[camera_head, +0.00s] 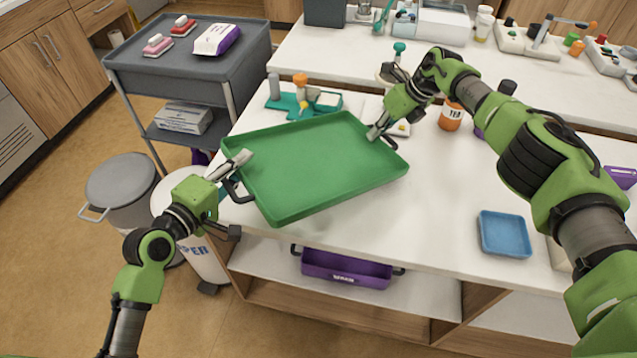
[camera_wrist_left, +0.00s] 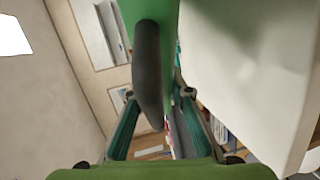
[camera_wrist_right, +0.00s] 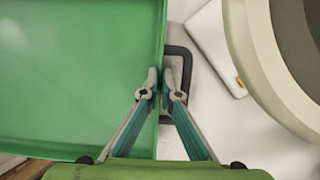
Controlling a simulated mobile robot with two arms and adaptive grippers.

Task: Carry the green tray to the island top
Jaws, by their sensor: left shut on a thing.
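The green tray (camera_head: 315,165), a shallow rectangle with dark handles, is at the left end of the near white top (camera_head: 430,195), its left side reaching past that top's edge. I cannot tell whether it touches the top. My left gripper (camera_head: 236,170) is at its left handle (camera_head: 232,192); in the left wrist view the handle (camera_wrist_left: 149,70) shows between the fingers. My right gripper (camera_head: 378,132) is at the right side. In the right wrist view its fingertips (camera_wrist_right: 161,88) straddle the tray's rim by the right handle (camera_wrist_right: 183,70), close together; whether they grip is unclear.
A teal caddy (camera_head: 300,104) stands behind the tray, an orange bottle (camera_head: 451,116) and blue tray (camera_head: 505,234) to its right. A purple tray (camera_head: 345,268) is on the shelf below. A grey cart (camera_head: 240,62) and bin (camera_head: 120,185) stand left. A cluttered white counter (camera_head: 340,50) runs behind.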

